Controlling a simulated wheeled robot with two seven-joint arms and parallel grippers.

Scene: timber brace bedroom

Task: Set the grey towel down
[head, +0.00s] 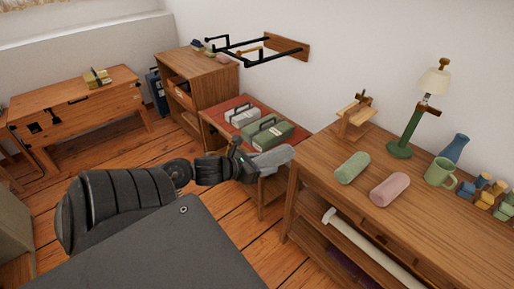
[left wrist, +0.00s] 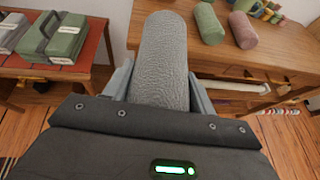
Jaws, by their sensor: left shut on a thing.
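The grey towel (head: 272,159) is a rolled cylinder held in my left gripper (head: 250,166). In the left wrist view the towel (left wrist: 163,62) sits between the two fingers of the left gripper (left wrist: 160,90), which are shut on it. It points away from the wrist, with its far end over the near left part of the wooden dresser top (left wrist: 205,55) in that view. In the head view the towel is just left of the dresser (head: 330,189). I cannot tell whether it touches the wood. My right gripper is not in view.
A green roll (head: 352,167) and a pink roll (head: 389,189) lie on the dresser. A wooden stand (head: 355,115), a lamp (head: 411,120), a mug (head: 440,172) and a blue vase (head: 457,148) stand behind. A red-topped table (head: 217,116) holds cases. Bare dresser top lies left of the green roll.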

